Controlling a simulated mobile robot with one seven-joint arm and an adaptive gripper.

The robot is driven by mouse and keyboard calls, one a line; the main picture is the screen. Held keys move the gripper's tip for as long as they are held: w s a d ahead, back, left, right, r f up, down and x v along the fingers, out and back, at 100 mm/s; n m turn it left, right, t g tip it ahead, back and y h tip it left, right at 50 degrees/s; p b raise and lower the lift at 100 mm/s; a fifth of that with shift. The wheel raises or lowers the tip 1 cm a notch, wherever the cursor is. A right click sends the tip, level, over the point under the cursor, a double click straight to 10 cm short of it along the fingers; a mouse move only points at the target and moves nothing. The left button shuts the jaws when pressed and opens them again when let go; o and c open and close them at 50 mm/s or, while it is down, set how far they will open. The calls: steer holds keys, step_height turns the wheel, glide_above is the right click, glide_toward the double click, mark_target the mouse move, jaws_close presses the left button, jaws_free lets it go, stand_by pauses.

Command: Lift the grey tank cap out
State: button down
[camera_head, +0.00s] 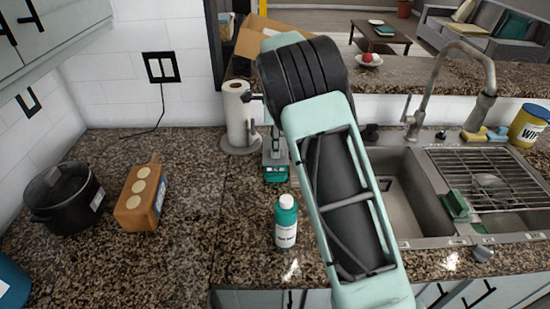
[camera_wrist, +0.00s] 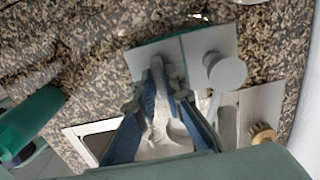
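In the wrist view a pale grey appliance top (camera_wrist: 208,57) with a thin teal line across it lies below my gripper (camera_wrist: 164,70). A round grey disc (camera_wrist: 225,71) stands at its right; I cannot tell whether this is the tank cap. My two blue-padded fingers converge over the left part of the top. Whether anything is between the tips is unclear.
A teal bottle (camera_head: 286,222) stands in front of the device. A paper towel roll (camera_head: 239,113) is behind left. A brown box (camera_head: 141,195) and black pot (camera_head: 65,200) stand further left. The sink (camera_head: 410,195) and dish rack (camera_head: 490,185) are right. Counter between box and bottle is clear.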

steer(key=shift+r+p, duration=0.8)
steer(key=shift+r, duration=0.1)
stand_by(0.3)
steer(key=shift+r+p, duration=1.5)
steer(key=shift+r, duration=0.15)
